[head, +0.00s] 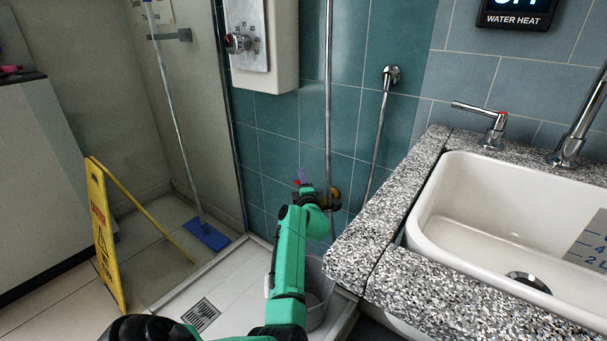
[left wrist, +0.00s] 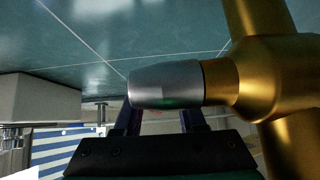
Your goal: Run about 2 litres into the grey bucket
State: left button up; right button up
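A brass tap fitting (head: 333,193) is low on the teal tiled wall, partly hidden by my left gripper (head: 322,198). In the left wrist view the gold body (left wrist: 275,85) fills the right side, and a silver-grey cylindrical handle (left wrist: 165,85) sticks out from it to the left. My left gripper's dark fingers (left wrist: 160,120) are apart, close to the handle and partly hidden by it; contact cannot be told. The grey bucket (head: 319,305) stands on the shower tray under my arm, which hides much of it. My right gripper is not in view.
A speckled stone counter (head: 372,222) with a white sink (head: 470,225) is close on the right. A yellow warning sign (head: 103,235) and a blue squeegee (head: 207,236) stand on the left. A drain grate (head: 201,314) is in the white tray (head: 222,285).

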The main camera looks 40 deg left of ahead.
pick_arm(q)
jog(key=shift+r, duration=0.2)
grip_shut()
jog(key=shift+f, duration=0.1)
dwell(1.2)
